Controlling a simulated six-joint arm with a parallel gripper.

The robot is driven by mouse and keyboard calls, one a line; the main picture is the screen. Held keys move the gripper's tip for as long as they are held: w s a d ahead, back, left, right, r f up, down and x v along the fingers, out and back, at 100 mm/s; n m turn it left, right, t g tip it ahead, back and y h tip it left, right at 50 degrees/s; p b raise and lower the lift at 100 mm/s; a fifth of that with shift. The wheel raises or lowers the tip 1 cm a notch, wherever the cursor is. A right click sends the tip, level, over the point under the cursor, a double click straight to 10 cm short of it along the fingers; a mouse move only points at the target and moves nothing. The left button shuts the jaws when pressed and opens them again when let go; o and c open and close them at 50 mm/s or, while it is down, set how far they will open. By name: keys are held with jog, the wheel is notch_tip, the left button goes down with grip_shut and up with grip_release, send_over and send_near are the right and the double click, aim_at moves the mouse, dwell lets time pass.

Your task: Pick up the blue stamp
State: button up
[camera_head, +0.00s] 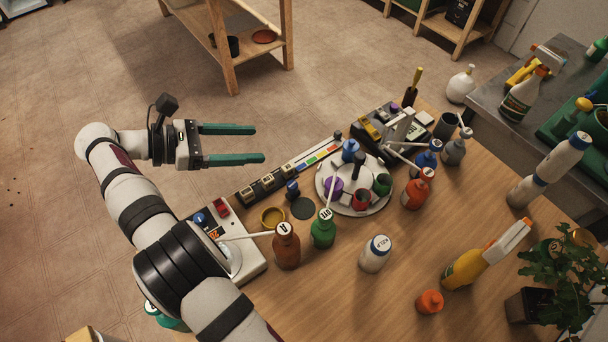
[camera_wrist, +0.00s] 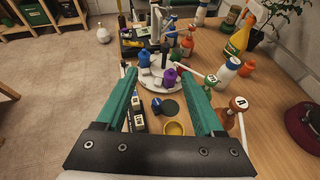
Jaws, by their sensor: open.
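My gripper (camera_head: 259,143) is open and empty, held above and to the left of the workbench, its green fingers pointing right; in the wrist view its fingers (camera_wrist: 158,74) frame the round carousel from both sides. A blue stamp-like piece (camera_head: 350,150) stands at the back of the white round carousel (camera_head: 338,204), beside purple, red and green pieces. A smaller dark blue piece (camera_head: 292,189) stands upright by a dark round pad (camera_head: 302,208); in the wrist view it shows (camera_wrist: 157,104) between the fingers. I cannot tell for sure which one is the stamp. Neither is touched.
A yellow round dish (camera_head: 272,217) lies by the dark pad. Brown (camera_head: 286,246) and green (camera_head: 323,229) bottles with long spouts stand in front of the carousel. A white device (camera_head: 245,240) is near my arm. More bottles stand right. The front middle of the bench is fairly clear.

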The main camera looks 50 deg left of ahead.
send_near(287, 195)
jog(key=w+r, duration=0.2)
jog(key=r, duration=0.1)
jog(key=shift+w+d+r, duration=0.15)
jog(key=shift+d, duration=0.1)
jog(key=x, duration=0.8)
jog(key=shift+s+f, duration=0.2)
jog(key=shift+f, duration=0.15)
grip_shut()
